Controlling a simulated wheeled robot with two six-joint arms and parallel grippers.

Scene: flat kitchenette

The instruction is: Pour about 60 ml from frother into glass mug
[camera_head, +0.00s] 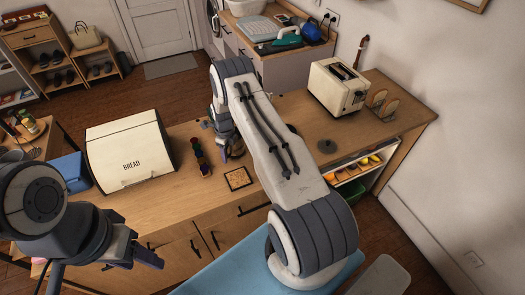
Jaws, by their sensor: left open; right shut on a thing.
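My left gripper (142,256) is open and empty at the lower left, in front of the counter's cabinet doors. My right arm reaches across the counter, and its gripper (232,150) points down at the counter, close to the small square framed mat. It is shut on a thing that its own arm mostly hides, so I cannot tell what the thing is. I cannot make out the frother or the glass mug in this view. Either may be behind my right arm.
A cream bread box (130,150) stands left on the wooden counter. A toaster (338,86) and a dark round coaster (327,146) are on the right. Bare counter lies between.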

